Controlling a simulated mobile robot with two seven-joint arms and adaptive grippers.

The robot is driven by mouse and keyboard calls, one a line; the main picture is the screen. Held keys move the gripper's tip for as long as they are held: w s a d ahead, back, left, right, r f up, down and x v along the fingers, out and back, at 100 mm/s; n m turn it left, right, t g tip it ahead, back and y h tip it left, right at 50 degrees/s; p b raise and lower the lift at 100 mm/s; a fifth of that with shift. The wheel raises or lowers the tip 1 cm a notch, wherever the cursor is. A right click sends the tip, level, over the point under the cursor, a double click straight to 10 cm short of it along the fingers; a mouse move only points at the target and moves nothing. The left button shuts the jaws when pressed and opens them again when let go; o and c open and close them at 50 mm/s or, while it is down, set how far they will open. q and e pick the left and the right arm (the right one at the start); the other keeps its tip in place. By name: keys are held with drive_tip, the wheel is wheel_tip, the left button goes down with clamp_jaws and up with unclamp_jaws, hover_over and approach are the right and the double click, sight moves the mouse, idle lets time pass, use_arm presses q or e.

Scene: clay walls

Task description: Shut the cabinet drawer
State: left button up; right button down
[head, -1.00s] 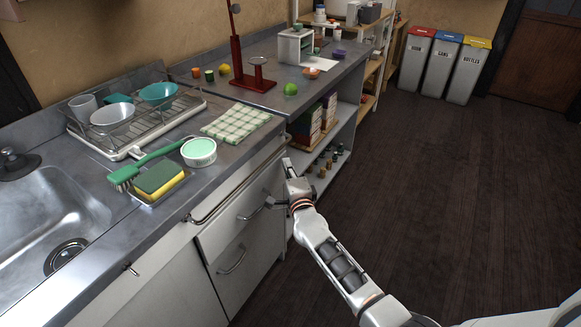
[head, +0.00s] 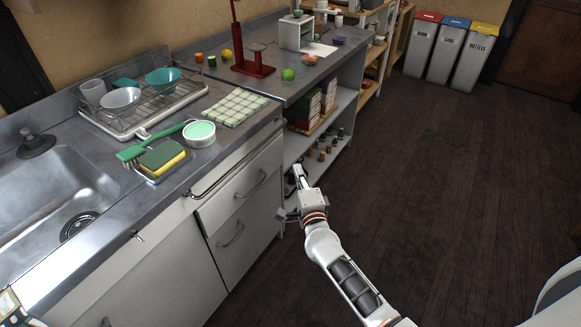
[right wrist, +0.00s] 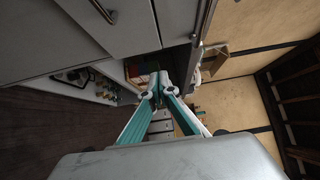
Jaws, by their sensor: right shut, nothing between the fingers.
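The white cabinet drawer (head: 225,203) is under the counter in the head view. Its front has a curved metal handle (head: 252,186) and appears to stand slightly proud of the cabinet; how far it is out is hard to tell. My right gripper (head: 299,178) is shut and empty, to the right of the drawer front and apart from its handle. In the right wrist view my gripper's fingertips (right wrist: 157,86) meet, with a white cabinet front (right wrist: 115,28) at upper left. A small part at the lower left corner of the head view may be my left gripper (head: 14,308).
A second handled front (head: 243,258) lies below the drawer. The counter holds a sponge (head: 162,158), green brush (head: 150,146), tub (head: 199,133), checked cloth (head: 235,107) and dish rack (head: 130,122). Open shelves (head: 338,132) stand beyond. The dark floor (head: 430,190) at right is clear.

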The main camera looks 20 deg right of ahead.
drive_tip(key=s+a+n+g+y+b, duration=0.3)
drive_tip(key=s+a+n+y, duration=0.5)
drive_tip(key=s+a+y, duration=0.4)
drive_tip(key=n+y, duration=0.1)
approach(212, 199)
drive_tip(key=shift+g, duration=0.3)
drive_tip(key=x, duration=0.3)
drive_tip(key=p+x, duration=0.1)
drive_tip(key=x, duration=0.1)
drive_tip(key=shift+w+r, duration=0.15)
drive_tip(key=shift+r, duration=0.15)
drive_tip(key=shift+w+a, duration=0.45)
use_arm(q)
drive_tip(key=shift+w+d, duration=0.1)
drive_tip(key=shift+d, duration=0.25)
use_arm(e)
drive_tip(key=shift+w+a, duration=0.1)
drive_tip(key=shift+w, duration=0.05)
